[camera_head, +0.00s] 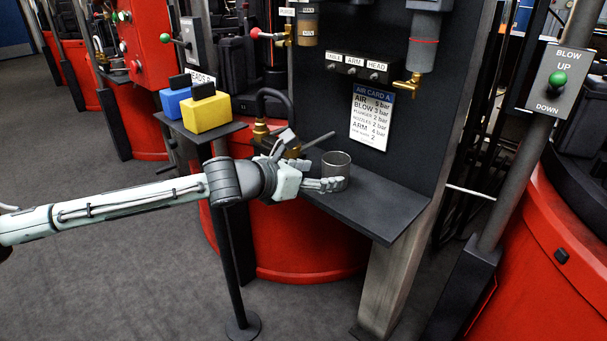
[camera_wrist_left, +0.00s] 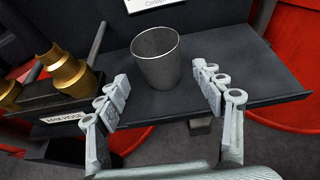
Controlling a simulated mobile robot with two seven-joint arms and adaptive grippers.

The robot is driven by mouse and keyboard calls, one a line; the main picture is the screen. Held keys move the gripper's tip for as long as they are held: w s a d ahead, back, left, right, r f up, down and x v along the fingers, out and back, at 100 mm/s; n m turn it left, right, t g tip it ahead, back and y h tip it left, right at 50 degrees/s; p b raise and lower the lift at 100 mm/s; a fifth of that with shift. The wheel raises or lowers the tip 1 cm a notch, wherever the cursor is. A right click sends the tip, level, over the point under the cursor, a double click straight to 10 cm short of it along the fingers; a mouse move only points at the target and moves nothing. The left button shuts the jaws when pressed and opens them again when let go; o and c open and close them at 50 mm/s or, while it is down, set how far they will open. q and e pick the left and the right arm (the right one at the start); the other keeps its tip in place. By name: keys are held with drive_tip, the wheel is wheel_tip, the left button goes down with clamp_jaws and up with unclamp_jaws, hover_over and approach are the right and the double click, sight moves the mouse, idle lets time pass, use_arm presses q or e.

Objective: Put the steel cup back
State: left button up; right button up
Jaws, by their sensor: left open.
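The steel cup (camera_head: 337,168) stands upright on a dark shelf (camera_head: 375,215) fixed to the machine's dark panel. In the left wrist view the cup (camera_wrist_left: 156,58) is open at the top and looks empty. My left gripper (camera_head: 328,184) is beside the cup in the head view. In the wrist view the left gripper (camera_wrist_left: 163,88) is open, its fingers to either side and nearer than the cup, with gaps between them and it. My right gripper is not in view.
Brass fittings (camera_wrist_left: 62,75) stand in a labelled holder left of the cup, close to the left finger. A blue block and a yellow block (camera_head: 206,113) sit on another small shelf. A lever (camera_head: 558,78) marked BLOW stands right. The shelf right of the cup is clear.

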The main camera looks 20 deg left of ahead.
use_arm(q)
drive_tip(key=v, duration=0.6)
drive_tip(key=shift+w, duration=0.1)
idle(0.3)
